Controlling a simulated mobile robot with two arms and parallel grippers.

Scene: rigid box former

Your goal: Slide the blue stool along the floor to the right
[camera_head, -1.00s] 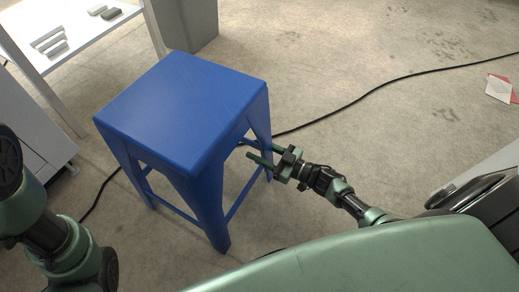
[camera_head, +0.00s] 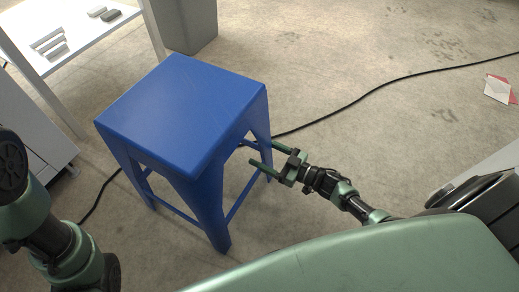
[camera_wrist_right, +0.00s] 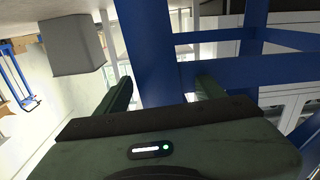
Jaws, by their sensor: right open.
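The blue stool (camera_head: 185,110) stands upright on the floor, left of centre in the head view. I cannot tell whether a finger touches the leg. My left arm shows at the left edge of the head view, but its gripper is out of view.
A black cable (camera_head: 370,92) runs over the floor behind and under the stool. A grey bin (camera_head: 188,25) and a white table (camera_head: 90,35) stand behind it. A white cabinet (camera_head: 30,120) is at left. The floor to the right is mostly clear, with papers (camera_head: 498,89) far right.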

